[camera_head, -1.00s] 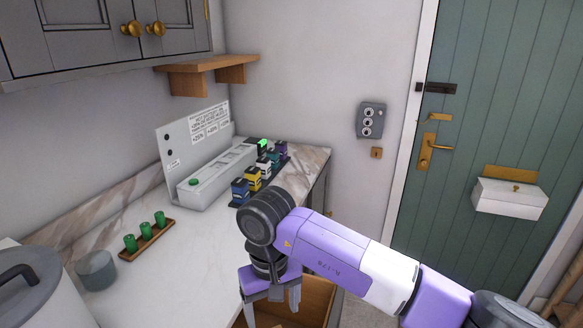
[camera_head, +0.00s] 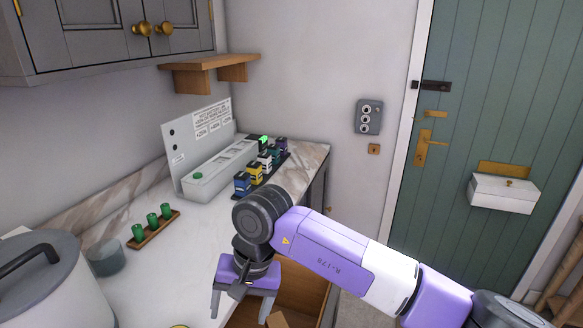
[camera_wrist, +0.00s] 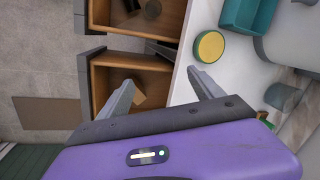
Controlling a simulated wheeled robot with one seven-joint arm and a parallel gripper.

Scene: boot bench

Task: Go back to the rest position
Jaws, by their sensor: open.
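My gripper (camera_head: 240,304) is open and empty. In the head view it hangs from my purple arm at the front edge of the worktop (camera_head: 165,275), beside an open drawer (camera_head: 303,290). In the wrist view its two grey fingers (camera_wrist: 164,95) are spread apart. One finger shows over the open drawer and the other near the worktop edge, with nothing between them. A brown wooden block (camera_head: 277,320) lies in the drawer.
On the worktop are a grey pot (camera_head: 45,285), a grey cup (camera_head: 106,257), a rack of green pegs (camera_head: 153,228), a grey machine (camera_head: 218,170) and several small coloured boxes (camera_head: 256,172). A yellow-topped round thing (camera_wrist: 209,46) and a teal bin (camera_wrist: 247,14) show in the wrist view.

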